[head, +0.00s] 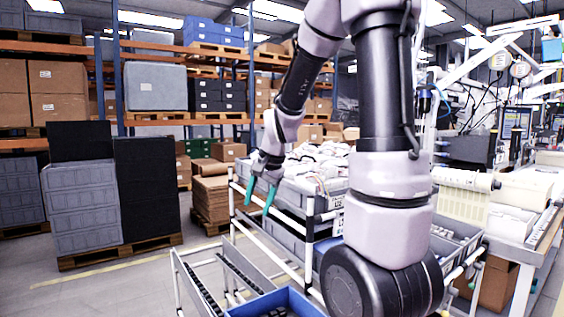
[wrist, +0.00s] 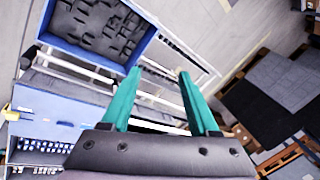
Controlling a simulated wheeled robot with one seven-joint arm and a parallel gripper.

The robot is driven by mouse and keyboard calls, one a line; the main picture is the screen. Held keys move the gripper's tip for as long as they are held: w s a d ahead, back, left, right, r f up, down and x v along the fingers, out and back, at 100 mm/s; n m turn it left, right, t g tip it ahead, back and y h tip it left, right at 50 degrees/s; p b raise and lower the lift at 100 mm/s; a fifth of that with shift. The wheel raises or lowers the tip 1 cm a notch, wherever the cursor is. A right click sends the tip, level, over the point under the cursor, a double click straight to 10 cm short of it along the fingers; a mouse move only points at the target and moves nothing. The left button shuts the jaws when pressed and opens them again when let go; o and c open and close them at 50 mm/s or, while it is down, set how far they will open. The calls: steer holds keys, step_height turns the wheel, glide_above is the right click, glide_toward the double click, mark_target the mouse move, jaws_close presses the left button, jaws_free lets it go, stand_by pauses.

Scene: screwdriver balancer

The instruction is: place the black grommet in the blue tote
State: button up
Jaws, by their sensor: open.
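My gripper (head: 258,207) has two teal fingers and hangs in the air above the cart at the middle left of the head view. In the wrist view my gripper (wrist: 160,72) is open, with nothing between its fingers. A blue tote (head: 300,301) sits low at the bottom of the head view, with dark pieces inside. A blue-walled tote with several black pieces also shows at the upper left of the wrist view (wrist: 86,53), off to the left of the fingertips. I cannot single out the black grommet; the black pieces are too small to identify.
A white-tubed cart (head: 308,235) carries grey bins, the upper one (head: 285,195) filled with pale bagged items. Grey and black stacked crates (head: 82,205) stand on a pallet at left. A workbench (head: 520,235) is at right. Open floor lies left of the cart.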

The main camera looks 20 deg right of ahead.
steer(key=s+r+n+t, duration=0.3)
steer(key=s+r+n, duration=0.2)
steer(key=s+r, duration=0.9)
steer(key=s, duration=0.3)
steer(key=shift+s+a, duration=0.15)
steer(key=shift+s, duration=0.05)
